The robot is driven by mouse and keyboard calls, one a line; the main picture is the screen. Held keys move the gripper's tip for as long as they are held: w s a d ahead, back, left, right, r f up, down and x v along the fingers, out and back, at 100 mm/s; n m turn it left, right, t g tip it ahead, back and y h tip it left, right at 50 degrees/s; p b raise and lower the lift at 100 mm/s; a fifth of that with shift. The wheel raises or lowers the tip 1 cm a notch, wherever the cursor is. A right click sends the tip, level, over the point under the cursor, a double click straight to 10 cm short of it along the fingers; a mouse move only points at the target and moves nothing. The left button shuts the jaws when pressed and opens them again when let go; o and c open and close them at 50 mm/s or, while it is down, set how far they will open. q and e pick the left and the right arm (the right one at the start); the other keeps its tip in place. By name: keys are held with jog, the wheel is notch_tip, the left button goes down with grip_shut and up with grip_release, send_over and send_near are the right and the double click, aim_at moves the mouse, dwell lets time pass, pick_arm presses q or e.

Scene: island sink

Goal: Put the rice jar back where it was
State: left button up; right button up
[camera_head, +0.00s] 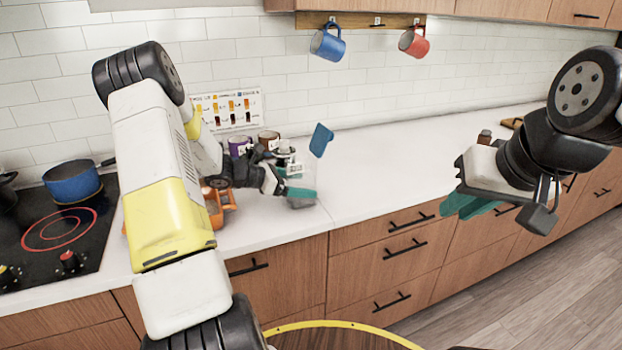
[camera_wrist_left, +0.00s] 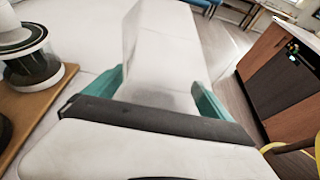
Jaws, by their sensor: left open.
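My left gripper (camera_head: 311,168) is open above the counter, with its teal fingers spread apart. A jar with a purple label (camera_head: 240,146) and a brown-toned jar (camera_head: 268,140) stand behind my left wrist, partly hidden. I cannot tell whether either is the rice jar. My right gripper (camera_head: 468,200) hangs over the counter's front edge at the right; its jaw opening is not clear.
A blue pot (camera_head: 73,182) stands on the black stove (camera_head: 40,245) at the left. An orange object (camera_head: 222,203) sits behind my left arm. A glass vessel (camera_wrist_left: 32,60) stands on a wooden board (camera_wrist_left: 30,112). The middle counter (camera_head: 385,165) is clear.

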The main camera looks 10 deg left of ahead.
pick_arm(q)
jog(key=v, duration=1.2)
jog(key=shift+r, duration=0.1)
